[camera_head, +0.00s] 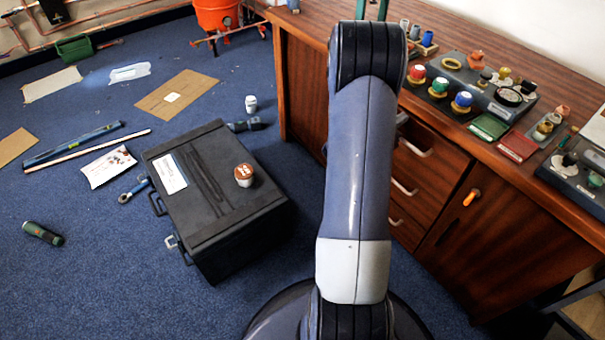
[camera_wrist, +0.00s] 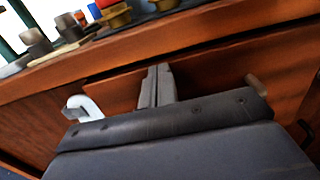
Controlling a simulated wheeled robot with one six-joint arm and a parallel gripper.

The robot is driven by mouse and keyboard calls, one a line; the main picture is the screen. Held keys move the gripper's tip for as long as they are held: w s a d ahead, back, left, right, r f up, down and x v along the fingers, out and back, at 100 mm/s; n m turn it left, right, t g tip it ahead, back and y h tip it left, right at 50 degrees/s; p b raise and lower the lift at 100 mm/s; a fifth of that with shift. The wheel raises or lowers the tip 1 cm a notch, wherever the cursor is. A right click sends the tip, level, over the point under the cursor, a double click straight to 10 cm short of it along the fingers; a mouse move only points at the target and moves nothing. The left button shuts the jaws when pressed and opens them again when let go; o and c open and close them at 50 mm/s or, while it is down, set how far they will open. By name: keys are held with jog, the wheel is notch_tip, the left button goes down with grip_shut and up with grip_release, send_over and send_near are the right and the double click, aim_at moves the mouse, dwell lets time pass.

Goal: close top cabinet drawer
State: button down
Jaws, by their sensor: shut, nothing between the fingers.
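The wooden cabinet's top drawer (camera_head: 432,152) is under the worktop, partly hidden behind my arm in the head view. In the wrist view the top drawer front (camera_wrist: 210,73) fills the middle, just below the counter edge. A pale curved handle end (camera_wrist: 84,106) shows at left, and another handle end (camera_wrist: 257,84) shows at right; the wrist housing hides the stretch between. My gripper (camera_wrist: 159,70) is shut and empty, its fingers pointing at the drawer front between these ends. I cannot tell whether they touch it, or how far the drawer stands out.
Lower drawers (camera_head: 407,202) and a cabinet door with an orange handle (camera_head: 471,197) are below the worktop (camera_head: 455,118), which holds valves, cups and trays. A black case (camera_head: 225,215) with a brown-lidded cup (camera_head: 243,174) stands on the blue floor, left of my arm.

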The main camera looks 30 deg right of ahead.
jog(key=d, duration=0.3)
jog(key=shift+w+r, duration=0.1)
jog(key=shift+w, duration=0.05)
jog(key=shift+r, duration=0.1)
